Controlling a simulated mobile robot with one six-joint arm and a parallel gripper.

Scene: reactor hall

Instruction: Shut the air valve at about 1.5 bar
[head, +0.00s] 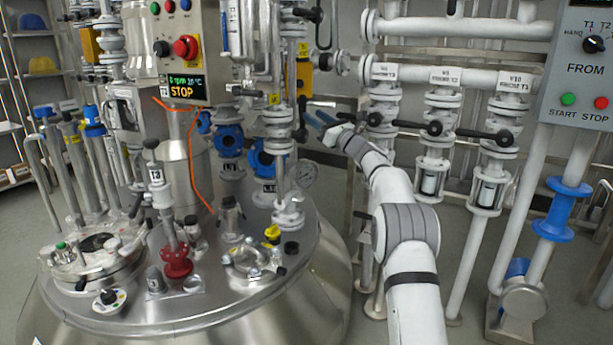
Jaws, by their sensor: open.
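My gripper (318,116) is in the middle of the head view, open, at the end of my white and grey arm. Its fingers point left toward a vertical white pipe with valves (279,130) on the reactor. A black handle (301,120) shows just left of the fingertips; I cannot tell whether they touch it.
The steel reactor lid (215,290) fills the lower left, crowded with fittings. A control box (180,50) shows STOP. White pipes with black-handled valves (436,135) stand behind and right of my arm. A FROM panel (585,70) is at the right edge. Shelves (30,90) stand far left.

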